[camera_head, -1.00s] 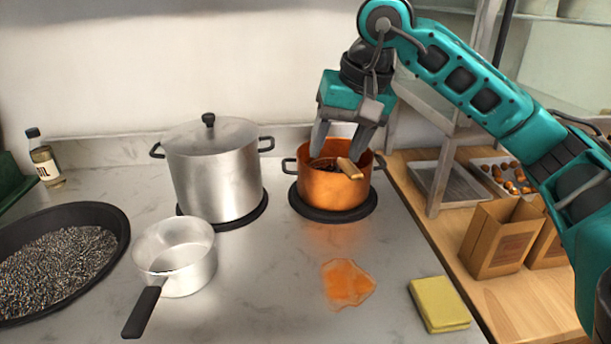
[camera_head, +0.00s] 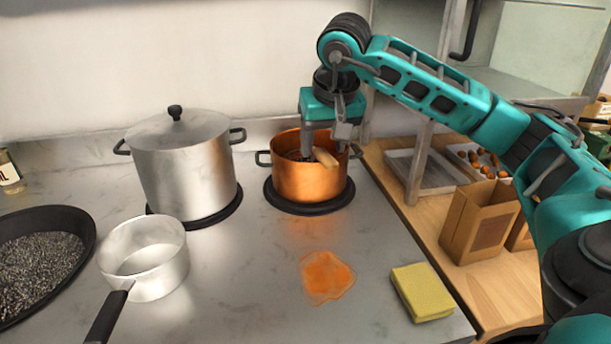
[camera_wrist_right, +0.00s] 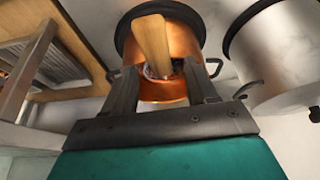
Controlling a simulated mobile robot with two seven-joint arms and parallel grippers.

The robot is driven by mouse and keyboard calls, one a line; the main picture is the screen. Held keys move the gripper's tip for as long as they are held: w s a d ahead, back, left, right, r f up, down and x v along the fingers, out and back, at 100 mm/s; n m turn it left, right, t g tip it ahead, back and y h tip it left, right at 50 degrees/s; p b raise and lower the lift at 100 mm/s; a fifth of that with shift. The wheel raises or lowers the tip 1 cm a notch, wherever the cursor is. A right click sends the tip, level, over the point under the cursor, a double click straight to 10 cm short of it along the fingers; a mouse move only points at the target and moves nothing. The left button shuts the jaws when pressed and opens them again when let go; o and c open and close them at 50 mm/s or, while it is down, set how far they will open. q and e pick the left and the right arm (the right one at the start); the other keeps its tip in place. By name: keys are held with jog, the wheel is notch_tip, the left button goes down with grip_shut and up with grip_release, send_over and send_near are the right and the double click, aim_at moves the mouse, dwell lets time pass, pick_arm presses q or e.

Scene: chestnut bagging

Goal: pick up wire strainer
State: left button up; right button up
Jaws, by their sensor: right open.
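The wire strainer sits in the copper pot (camera_head: 300,182). Its wooden handle (camera_head: 326,157) sticks up over the rim, and its basket is mostly hidden inside the pot. My right gripper (camera_head: 325,147) is open and points down at the pot's mouth, with its fingers close around the handle area. In the right wrist view the handle (camera_wrist_right: 152,45) shows between the two spread fingers (camera_wrist_right: 160,80); I cannot tell whether they touch it. My left gripper is not in view.
A lidded steel pot (camera_head: 185,175) stands left of the copper pot. A small saucepan (camera_head: 150,265) and a dark pan (camera_head: 40,262) are at front left. An orange spill (camera_head: 326,276) and a yellow sponge (camera_head: 422,291) lie in front. Paper bags (camera_head: 480,220) stand at right.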

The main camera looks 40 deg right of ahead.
aim_at(321, 150)
jog(key=shift+x, duration=1.6)
jog(key=shift+c, duration=0.2)
grip_shut()
